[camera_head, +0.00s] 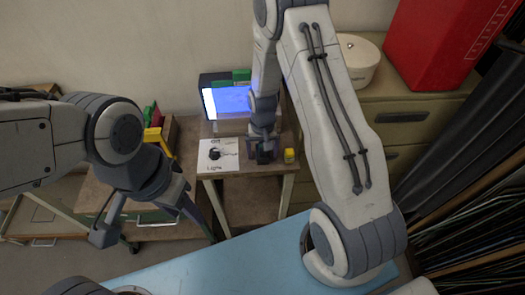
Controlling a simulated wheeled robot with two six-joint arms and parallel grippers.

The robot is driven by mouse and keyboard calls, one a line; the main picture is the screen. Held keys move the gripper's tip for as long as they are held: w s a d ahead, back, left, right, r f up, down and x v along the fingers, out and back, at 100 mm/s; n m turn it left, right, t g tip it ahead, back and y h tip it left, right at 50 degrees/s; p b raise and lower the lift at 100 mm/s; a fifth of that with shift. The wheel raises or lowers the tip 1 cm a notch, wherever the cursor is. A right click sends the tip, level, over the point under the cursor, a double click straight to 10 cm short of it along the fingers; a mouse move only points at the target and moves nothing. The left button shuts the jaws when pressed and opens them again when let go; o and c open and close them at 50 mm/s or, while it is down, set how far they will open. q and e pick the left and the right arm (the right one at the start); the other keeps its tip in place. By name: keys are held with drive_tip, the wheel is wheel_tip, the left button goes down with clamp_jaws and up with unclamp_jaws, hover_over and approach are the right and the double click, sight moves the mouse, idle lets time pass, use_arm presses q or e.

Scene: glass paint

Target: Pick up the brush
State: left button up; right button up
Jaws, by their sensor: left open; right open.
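I cannot make out the brush for sure; it may be hidden or too small to tell. My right gripper (263,152) hangs down over the front part of a small wooden table (222,187), just left of a small yellow jar (289,156). It is open, and its tips and whatever lies between them are hard to see. My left gripper (196,215) points downward left of the small table's front, apart from it. It is open and I see nothing in it.
A white sheet marked "Off" and "Lights" (229,163) with a small black item (214,153) lies on the table. A lit blue screen (228,102) stands behind. A light-blue surface (215,268) is in front. Drawers (398,120) and a red box (445,40) stand right.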

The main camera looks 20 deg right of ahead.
clamp_jaws()
drive_tip(key=shift+r, duration=0.15)
drive_tip(key=shift+r, duration=0.25)
drive_tip(key=r, duration=0.1)
drive_tip(key=r+b, duration=0.1)
drive_tip(key=r, duration=0.1)
drive_tip(key=shift+s+d+r+b, duration=0.15)
drive_tip(key=shift+d+r+b, duration=0.2)
drive_tip(key=s+d+r+b, duration=0.2)
drive_tip(key=s+d+r, duration=0.4)
drive_tip(key=d, duration=0.3)
drive_tip(key=shift+r, duration=0.25)
